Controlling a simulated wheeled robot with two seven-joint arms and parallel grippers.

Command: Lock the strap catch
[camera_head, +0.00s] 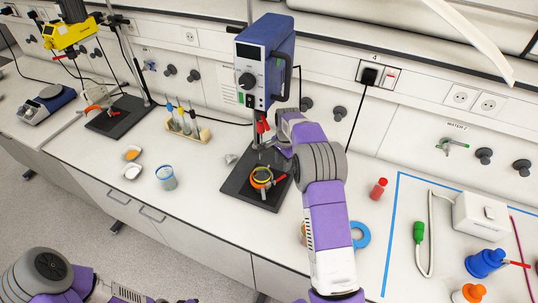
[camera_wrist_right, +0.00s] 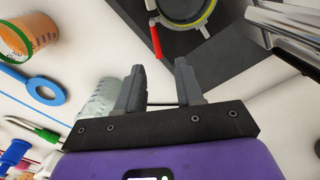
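A small vessel with a yellow-green ring and an orange band (camera_head: 262,178) stands on the black stand base (camera_head: 243,191). A red lever (camera_head: 281,179), which looks like the strap catch, sticks out from its side. In the right wrist view the ring (camera_wrist_right: 206,18) is cut by the top edge, and the red lever (camera_wrist_right: 155,40) points down toward the gap between my fingers. My right gripper (camera_wrist_right: 158,66) is open and empty, its fingertips apart from the lever. In the head view my right wrist hides most of that gripper. Only my left arm shows at the bottom left.
A blue stirrer unit (camera_head: 265,60) is above the vessel, and its metal stand rod (camera_wrist_right: 285,20) is close on the right in the wrist view.

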